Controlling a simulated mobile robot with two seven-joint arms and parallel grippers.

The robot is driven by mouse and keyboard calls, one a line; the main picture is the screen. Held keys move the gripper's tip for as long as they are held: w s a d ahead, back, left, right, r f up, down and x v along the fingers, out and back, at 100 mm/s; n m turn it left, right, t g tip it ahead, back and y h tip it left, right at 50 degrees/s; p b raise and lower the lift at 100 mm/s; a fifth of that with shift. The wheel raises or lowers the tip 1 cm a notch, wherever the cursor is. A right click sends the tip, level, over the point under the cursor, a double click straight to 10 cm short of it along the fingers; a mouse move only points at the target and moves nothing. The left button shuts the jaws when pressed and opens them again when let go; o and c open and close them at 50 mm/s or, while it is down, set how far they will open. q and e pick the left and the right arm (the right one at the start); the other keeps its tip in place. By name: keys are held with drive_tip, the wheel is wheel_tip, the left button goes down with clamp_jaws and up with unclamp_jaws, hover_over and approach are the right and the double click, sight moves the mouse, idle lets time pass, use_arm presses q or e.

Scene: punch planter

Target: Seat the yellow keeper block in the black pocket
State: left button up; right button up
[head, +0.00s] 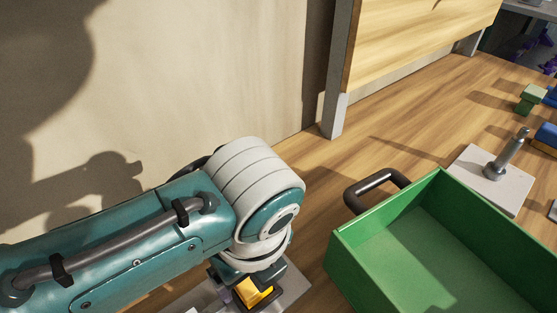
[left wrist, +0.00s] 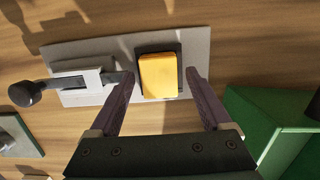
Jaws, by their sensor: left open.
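The yellow keeper block (left wrist: 158,76) lies at the black pocket (left wrist: 156,47) on a grey plate (left wrist: 220,45) in the left wrist view. Dark pocket edges show beyond and beside the block, which looks slightly turned. I cannot tell whether it is fully down. My left gripper (left wrist: 160,76) is open, with one purple finger on each side of the block and gaps visible. In the head view the yellow block (head: 253,292) shows partly under my left wrist, which hides most of the pocket. My right gripper is not in view.
A lever with a black knob (left wrist: 25,93) sits at the plate's left in the left wrist view. A green open box (head: 440,265) with a dark handle (head: 375,188) stands right of my arm. A metal post (head: 507,155) on a pale plate is farther right. A wall rises behind.

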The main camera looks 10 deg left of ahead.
use_arm(q)
drive_tip(key=shift+r, duration=0.3)
wheel_tip(320, 180, up, 12)
drive_tip(key=s+d+p, duration=0.1)
drive_tip(key=p, duration=0.3)
drive_tip(key=s+a+r+n+t, duration=0.1)
drive_tip(key=s+a+n, duration=0.4)
drive_tip(key=n, duration=0.6)
drive_tip(key=s+a+r+n+t+h, duration=0.1)
drive_tip(key=s+a+n, duration=0.4)
drive_tip(key=n, duration=0.7)
drive_tip(key=shift+s+a+n+h, duration=0.3)
drive_tip(key=shift+s+a, duration=0.05)
drive_tip(key=shift+s, duration=0.2)
drive_tip(key=shift+r, duration=0.2)
